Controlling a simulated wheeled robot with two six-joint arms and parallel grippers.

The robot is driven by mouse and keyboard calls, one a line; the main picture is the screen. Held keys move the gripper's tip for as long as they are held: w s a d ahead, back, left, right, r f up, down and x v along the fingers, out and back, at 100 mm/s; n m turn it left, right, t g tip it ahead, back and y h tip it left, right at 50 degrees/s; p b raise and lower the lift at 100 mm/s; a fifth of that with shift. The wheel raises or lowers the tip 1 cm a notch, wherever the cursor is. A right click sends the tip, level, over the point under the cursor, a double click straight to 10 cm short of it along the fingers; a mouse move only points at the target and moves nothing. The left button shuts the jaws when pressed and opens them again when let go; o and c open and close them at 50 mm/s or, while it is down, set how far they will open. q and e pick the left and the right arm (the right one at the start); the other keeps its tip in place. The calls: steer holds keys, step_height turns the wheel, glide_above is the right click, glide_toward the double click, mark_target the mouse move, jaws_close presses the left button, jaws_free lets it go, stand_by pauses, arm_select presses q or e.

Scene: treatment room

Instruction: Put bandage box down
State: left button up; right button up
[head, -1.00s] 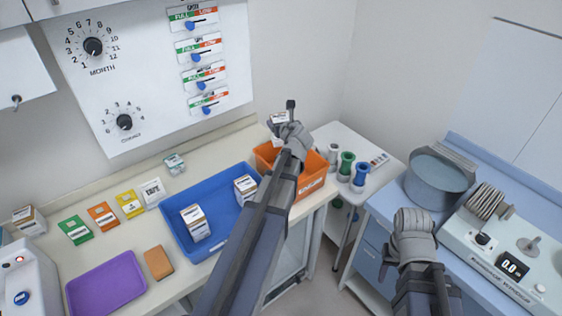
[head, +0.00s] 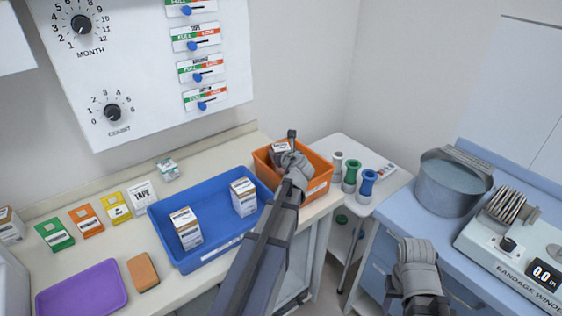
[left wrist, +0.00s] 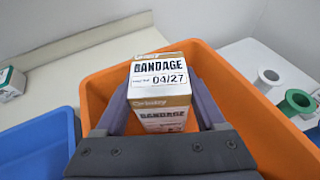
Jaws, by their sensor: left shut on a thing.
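The bandage box (left wrist: 160,90), white and brown and marked 04/27, is between the fingers of my left gripper (left wrist: 163,112) in the left wrist view. My left gripper (head: 290,158) is shut on it inside the opening of the orange bin (head: 318,192). In the head view, part of the box (head: 279,147) shows behind the gripper. The orange bin's walls (left wrist: 238,85) surround the box in the left wrist view; whether the box touches the bottom is hidden. My right gripper (head: 416,265) is at the lower right, and its fingers cannot be made out.
A blue tray (head: 212,249) left of the bin holds two similar boxes. White, green and blue rolls (head: 350,175) stand just right of the bin. A purple tray (head: 82,290), an orange block (head: 143,272) and coloured packets lie farther left.

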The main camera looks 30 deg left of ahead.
arm_select(q)
step_height(320, 180, down, 2)
steer(key=shift+f+b, duration=0.15)
steer(key=shift+b, duration=0.5)
arm_select(e)
step_height(320, 180, down, 2)
arm_select(q)
steer(key=o, duration=1.5)
arm_select(e)
steer(key=shift+f, duration=0.15)
arm_select(q)
steer(key=shift+o, duration=0.2)
steer(key=shift+s+r+p, duration=0.1)
steer(key=shift+r+p, duration=0.2)
steer(key=p+v, duration=0.4)
steer(key=v, duration=0.7)
steer(key=shift+s+d, duration=0.25)
steer(key=shift+d, duration=0.05)
arm_select(e)
step_height(320, 180, up, 5)
steer(key=shift+f, duration=0.1)
